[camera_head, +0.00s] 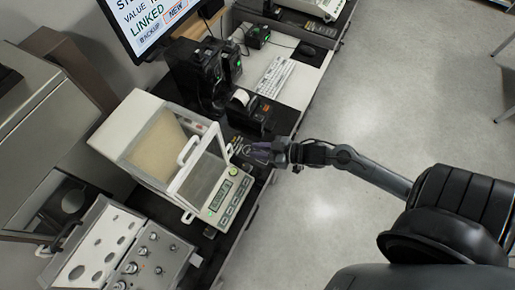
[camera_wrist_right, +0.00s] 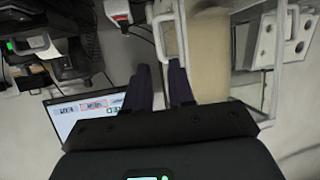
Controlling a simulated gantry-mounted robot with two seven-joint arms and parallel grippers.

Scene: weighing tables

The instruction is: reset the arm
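My right arm comes in from the right in the head view. Its gripper (camera_head: 256,152) is beside the front right of the white analytical balance (camera_head: 140,116). In the right wrist view the two dark fingers of this gripper (camera_wrist_right: 163,75) stand apart, with nothing seen between them. A white door handle (camera_wrist_right: 160,36) of the balance shows just beyond the fingertips; I cannot tell the exact distance. My left gripper is in neither view.
A small label printer (camera_head: 250,112), a keyboard (camera_head: 275,76) and a monitor (camera_head: 160,18) stand behind the balance. A panel box with knobs (camera_head: 150,256) is at the lower left.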

